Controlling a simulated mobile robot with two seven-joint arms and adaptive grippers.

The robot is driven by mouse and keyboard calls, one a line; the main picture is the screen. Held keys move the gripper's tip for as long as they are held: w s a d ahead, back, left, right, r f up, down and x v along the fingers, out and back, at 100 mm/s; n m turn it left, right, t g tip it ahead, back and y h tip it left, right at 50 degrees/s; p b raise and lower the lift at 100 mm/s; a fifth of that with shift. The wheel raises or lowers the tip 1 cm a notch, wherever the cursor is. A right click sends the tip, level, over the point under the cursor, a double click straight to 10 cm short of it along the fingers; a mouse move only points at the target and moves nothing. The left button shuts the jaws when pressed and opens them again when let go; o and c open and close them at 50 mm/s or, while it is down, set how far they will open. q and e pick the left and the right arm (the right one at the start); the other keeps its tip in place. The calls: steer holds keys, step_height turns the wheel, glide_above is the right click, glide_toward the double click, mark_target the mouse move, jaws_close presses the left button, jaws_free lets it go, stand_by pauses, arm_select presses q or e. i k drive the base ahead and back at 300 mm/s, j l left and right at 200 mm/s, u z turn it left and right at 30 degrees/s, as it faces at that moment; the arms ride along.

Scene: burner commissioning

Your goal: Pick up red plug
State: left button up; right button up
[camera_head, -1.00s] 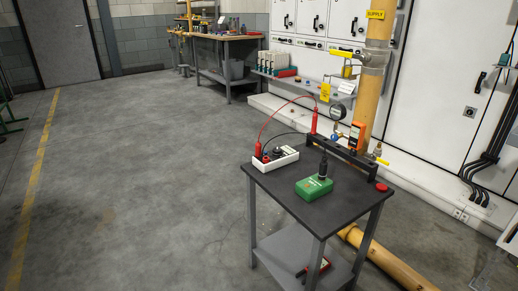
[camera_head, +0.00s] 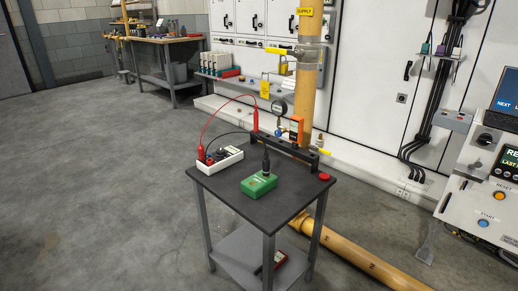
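A small dark table (camera_head: 225,195) stands at the centre. A red cable arcs between two red plugs. One red plug (camera_head: 200,150) stands upright at the left end of a white box (camera_head: 225,160) on the table. The other red plug (camera_head: 255,119) stands upright at the left end of a black bar (camera_head: 287,151) along the table's back edge. I cannot tell which one the task names. A green box (camera_head: 258,187) with a black plug (camera_head: 266,162) on top sits near the middle. Neither of my grippers is in view.
A yellow vertical pipe (camera_head: 309,85) with a gauge (camera_head: 279,107) rises behind the table. A yellow pipe (camera_head: 360,262) lies on the floor at right. A console (camera_head: 488,200) stands at far right. The floor (camera_head: 110,200) at left is clear.

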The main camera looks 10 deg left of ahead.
mark_target(202, 153)
steer(key=j+z, duration=0.25)
steer(key=z, duration=0.15)
steer(key=j+z, duration=0.3)
steer(key=z, duration=0.15)
steer(key=j+z, duration=0.4)
steer(key=k+j+z, duration=0.2)
steer(key=j, duration=0.15)
steer(key=j+z, duration=0.25)
steer(key=k+j+z, duration=0.2)
steer(key=j, duration=0.2)
steer(key=k+j+z, duration=0.1)
steer(key=j, duration=0.25)
steer(key=k+j+z, duration=0.1)
steer(key=k+j, duration=0.3)
steer(key=j, duration=0.25)
steer(key=k+j, duration=0.25)
steer(key=j, duration=0.15)
steer(key=k+j, duration=0.25)
steer(key=j, duration=0.2)
steer(key=k+j+z, duration=0.1)
steer(key=k+j, duration=0.2)
steer(key=j, duration=0.1)
